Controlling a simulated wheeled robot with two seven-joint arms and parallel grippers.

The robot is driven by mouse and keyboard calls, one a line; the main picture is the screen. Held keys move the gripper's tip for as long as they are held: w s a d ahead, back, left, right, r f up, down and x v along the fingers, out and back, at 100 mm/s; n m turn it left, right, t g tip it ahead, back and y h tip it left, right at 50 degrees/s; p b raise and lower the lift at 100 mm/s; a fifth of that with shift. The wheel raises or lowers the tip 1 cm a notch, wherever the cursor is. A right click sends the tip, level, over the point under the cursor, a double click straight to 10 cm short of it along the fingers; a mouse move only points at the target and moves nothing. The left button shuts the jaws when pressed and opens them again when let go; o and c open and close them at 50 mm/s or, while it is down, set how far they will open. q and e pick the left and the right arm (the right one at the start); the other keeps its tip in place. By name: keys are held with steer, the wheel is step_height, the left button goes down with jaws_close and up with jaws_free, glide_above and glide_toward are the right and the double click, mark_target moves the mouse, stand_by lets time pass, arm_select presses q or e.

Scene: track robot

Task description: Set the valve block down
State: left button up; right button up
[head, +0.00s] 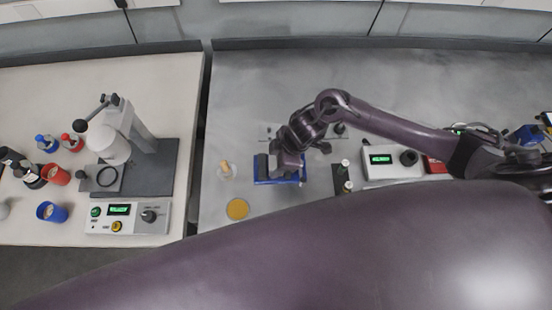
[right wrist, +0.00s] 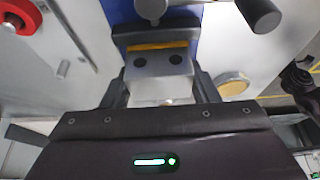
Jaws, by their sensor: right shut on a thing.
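The valve block (right wrist: 160,78) is a silvery metal block with two dark holes on its face, seen in the right wrist view. My right gripper (right wrist: 160,90) has one dark finger on each side of it and is shut on it. In the head view my right gripper (head: 285,167) is low over a blue fixture (head: 263,181) on the grey table, and it hides the block. In the wrist view a dark jaw with an orange strip (right wrist: 158,46) lies just beyond the block. I cannot tell whether the block touches it. My left gripper is not in view.
A yellow disc (head: 237,209) and a small clear dish (head: 226,171) lie left of the fixture. A box with a green display (head: 393,165) stands to the right. The white table (head: 100,70) holds a press (head: 108,145) and several cups.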

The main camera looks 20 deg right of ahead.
steer(key=shift+f, duration=0.15)
steer(key=o, duration=1.2)
steer(key=shift+f, duration=0.1)
steer(key=shift+r, duration=0.25)
steer(key=v, duration=1.2)
steer(key=shift+b, duration=0.4)
steer(key=shift+f, duration=0.1)
